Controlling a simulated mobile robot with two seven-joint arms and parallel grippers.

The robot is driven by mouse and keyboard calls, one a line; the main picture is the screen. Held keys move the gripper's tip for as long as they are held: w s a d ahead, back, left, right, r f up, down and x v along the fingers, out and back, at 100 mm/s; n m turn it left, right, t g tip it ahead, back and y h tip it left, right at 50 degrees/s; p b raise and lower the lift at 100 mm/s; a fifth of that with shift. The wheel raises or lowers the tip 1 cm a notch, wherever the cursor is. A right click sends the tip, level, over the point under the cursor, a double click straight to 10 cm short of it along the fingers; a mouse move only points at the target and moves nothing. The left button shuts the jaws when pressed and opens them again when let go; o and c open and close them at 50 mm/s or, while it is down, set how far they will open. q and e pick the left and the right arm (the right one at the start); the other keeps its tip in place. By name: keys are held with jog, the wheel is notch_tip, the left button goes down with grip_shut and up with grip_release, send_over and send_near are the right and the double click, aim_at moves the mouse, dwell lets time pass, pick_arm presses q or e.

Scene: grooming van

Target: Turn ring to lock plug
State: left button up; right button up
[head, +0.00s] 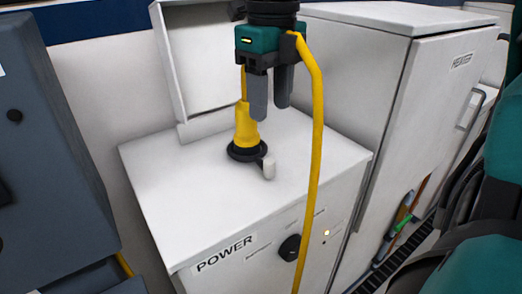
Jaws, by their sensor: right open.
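The yellow plug (246,128) stands upright on top of the white power cabinet (195,200). Its base sits in a black ring (240,153) with a pale stub handle (269,168) sticking out toward the front right. My right gripper (271,108) points down above and slightly right of the plug. Its two dark fingers are apart with nothing seen between them. The yellow cable (317,130) loops by the gripper and hangs down in front of the cabinet. My left gripper is not in view.
An open white lid (200,60) stands behind the plug. A tall white heater cabinet (395,110) is on the right, and a dark grey box (50,150) is on the left. A black knob (290,248) is on the power cabinet's front. The cabinet top around the ring is clear.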

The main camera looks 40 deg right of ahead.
aim_at(269, 160)
notch_tip(269, 160, down, 11)
jog(key=shift+s+f, duration=0.1)
jog(key=shift+f, duration=0.1)
dwell(0.3)
grip_shut()
dwell(0.5)
